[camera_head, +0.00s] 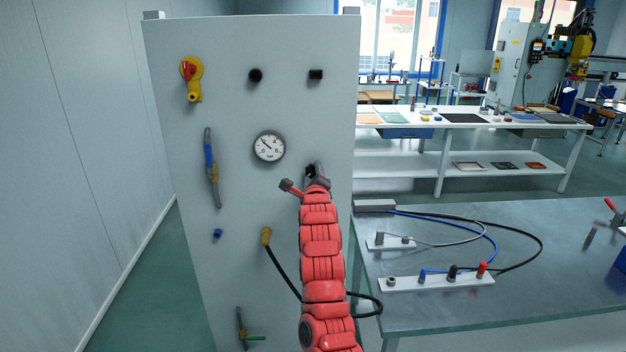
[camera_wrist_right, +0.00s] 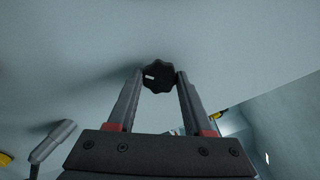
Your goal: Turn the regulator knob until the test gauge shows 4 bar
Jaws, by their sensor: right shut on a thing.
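The regulator knob (camera_wrist_right: 158,77) is black, with a lobed rim and a white mark at its left in the right wrist view. My right gripper (camera_head: 314,172) is shut on it, with one fingertip on each side. In the head view the gripper mostly hides the knob. The test gauge (camera_head: 269,147) is a round white dial with a dark rim, up and left of the gripper. Its thin needle points to the upper left; its fine marks are too small to read exactly. My left gripper is not in view.
The upright grey panel (camera_head: 225,120) also carries a yellow valve with a red handle (camera_head: 190,75), two black fittings (camera_head: 255,75) (camera_head: 316,74) and a yellow-ended black hose (camera_head: 281,269) near my right arm. A bench (camera_head: 440,311) with cables and fittings stands at the right.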

